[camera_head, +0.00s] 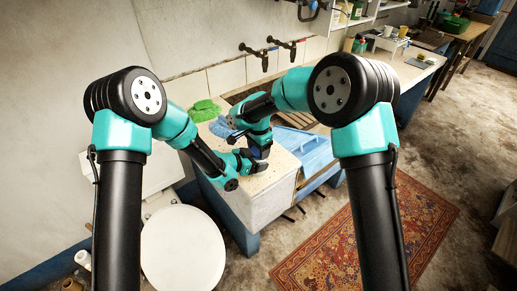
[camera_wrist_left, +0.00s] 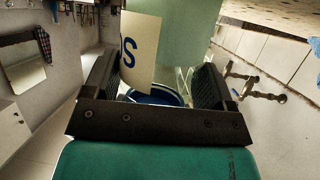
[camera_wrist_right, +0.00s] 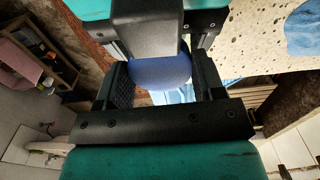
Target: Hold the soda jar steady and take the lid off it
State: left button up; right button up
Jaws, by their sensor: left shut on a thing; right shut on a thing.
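The soda jar is mostly hidden by my grippers in the head view. In the left wrist view its pale glass (camera_wrist_left: 187,35) and cream label (camera_wrist_left: 140,50) with dark blue lettering show between the fingers. My left gripper (camera_head: 250,161) is shut on the jar from the left, over the stone top. My right gripper (camera_head: 260,147) is just above and behind it, shut on the blue lid (camera_wrist_right: 162,76), which shows between its fingers in the right wrist view. The grippers are very close together. Whether the lid is seated on the jar or parted from it, I cannot tell.
The stone washtrough (camera_head: 258,200) lies under both grippers. A green cloth (camera_head: 204,110) and a blue cloth (camera_head: 221,128) lie behind on the left. Taps (camera_head: 256,54) are on the wall. A patterned rug (camera_head: 372,235) covers the floor.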

jog(key=shift+n, duration=1.8)
jog(key=o, duration=1)
jog(key=shift+r, duration=0.1)
jog(key=shift+r, duration=2.2)
pick_arm(q)
jog(key=o, duration=1.7)
jog(key=shift+c, duration=0.2)
